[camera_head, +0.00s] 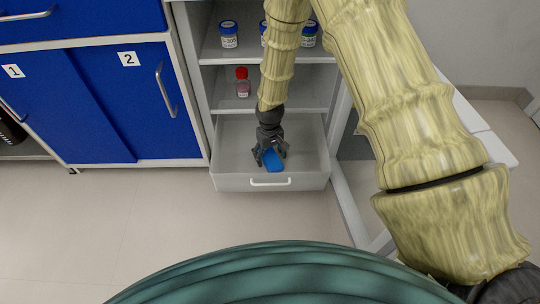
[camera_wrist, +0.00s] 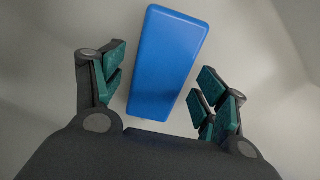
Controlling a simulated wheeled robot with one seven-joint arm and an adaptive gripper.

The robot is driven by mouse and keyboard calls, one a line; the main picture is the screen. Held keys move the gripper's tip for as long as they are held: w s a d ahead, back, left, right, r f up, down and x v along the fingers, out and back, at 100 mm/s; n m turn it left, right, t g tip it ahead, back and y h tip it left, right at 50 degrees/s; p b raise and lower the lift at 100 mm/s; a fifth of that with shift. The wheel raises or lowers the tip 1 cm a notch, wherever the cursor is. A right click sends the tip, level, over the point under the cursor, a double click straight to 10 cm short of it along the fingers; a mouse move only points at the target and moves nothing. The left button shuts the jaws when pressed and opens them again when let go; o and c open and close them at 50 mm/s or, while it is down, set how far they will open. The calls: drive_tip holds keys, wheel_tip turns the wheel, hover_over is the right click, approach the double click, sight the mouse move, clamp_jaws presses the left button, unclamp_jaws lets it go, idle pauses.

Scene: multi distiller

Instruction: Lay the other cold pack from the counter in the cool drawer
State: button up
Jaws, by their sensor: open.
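A blue cold pack (camera_head: 273,161) lies in the pulled-out grey-white drawer (camera_head: 235,183) under the shelves. In the wrist view the same blue pack (camera_wrist: 168,62) is a slightly tilted block on the pale drawer floor. My gripper (camera_head: 270,158) is down inside the drawer, right over the pack. In the wrist view its green-padded fingers (camera_wrist: 158,88) are spread on either side of the pack's near end, with gaps between pads and pack. My arm hides part of the drawer's back. Only one cold pack shows, and the counter's top is not clearly in view.
Above the drawer, shelves hold several blue-lidded jars (camera_head: 229,36) and a red-capped bottle (camera_head: 243,82). Blue cabinets numbered 1 (camera_head: 50,115) and 2 (camera_head: 135,100) stand to the left. A white-framed table (camera_head: 490,150) stands to the right. Floor before the drawer is clear.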

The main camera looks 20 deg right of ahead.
sight(270, 156)
wheel_tip(270, 156, up, 11)
drive_tip(key=p, duration=0.5)
drive_tip(key=shift+r, duration=0.15)
drive_tip(key=shift+c, duration=0.2)
idle(0.7)
